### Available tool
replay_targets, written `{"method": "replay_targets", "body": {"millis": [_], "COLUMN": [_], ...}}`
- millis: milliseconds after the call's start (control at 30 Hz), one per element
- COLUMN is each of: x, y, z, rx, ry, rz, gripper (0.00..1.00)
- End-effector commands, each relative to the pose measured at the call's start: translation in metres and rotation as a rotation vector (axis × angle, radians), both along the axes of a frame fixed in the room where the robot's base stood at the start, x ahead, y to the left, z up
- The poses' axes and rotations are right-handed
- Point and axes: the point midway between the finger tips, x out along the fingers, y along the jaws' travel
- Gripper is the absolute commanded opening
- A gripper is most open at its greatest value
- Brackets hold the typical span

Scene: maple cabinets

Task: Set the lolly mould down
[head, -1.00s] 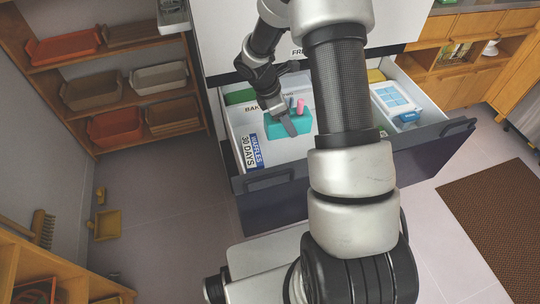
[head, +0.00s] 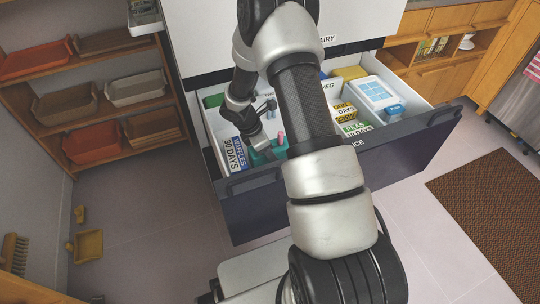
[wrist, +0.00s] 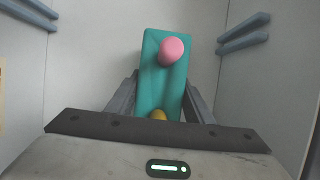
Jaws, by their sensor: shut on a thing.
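The lolly mould (head: 279,146) is a teal block with a pink knob. It is inside the open freezer drawer (head: 300,178), toward the front left, and partly hidden by my arm. In the wrist view the mould (wrist: 160,78) stands lengthwise between my fingers, with a pink ball at the far end and a yellow one at the near end. My gripper (head: 262,147) is shut on it; it also shows in the wrist view (wrist: 161,98). I cannot tell whether the mould touches the drawer floor.
Sweetcorn (head: 345,112) and peas (head: 354,128) boxes, a yellow box (head: 348,73) and a blue-and-white container (head: 376,92) lie at the right. The dark drawer front (head: 330,180) and side walls surround this space.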

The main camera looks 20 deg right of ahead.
Motion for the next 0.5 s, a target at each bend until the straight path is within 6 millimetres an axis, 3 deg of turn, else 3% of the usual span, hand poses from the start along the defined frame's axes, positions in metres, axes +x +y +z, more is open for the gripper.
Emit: {"method": "replay_targets", "body": {"millis": [67,433,467,500], "x": [0.0000,0.0002,0.0000,-0.0001], "y": [0.0000,-0.0001,0.0001,0.0001], "z": [-0.0100,-0.0137,-0.0126,-0.0124], "rx": [0.000,0.000,0.000,0.000], "ry": [0.001,0.000,0.000,0.000], "rz": [-0.001,-0.001,-0.001,-0.001], "gripper": [0.16,0.16,0.52,0.59]}}
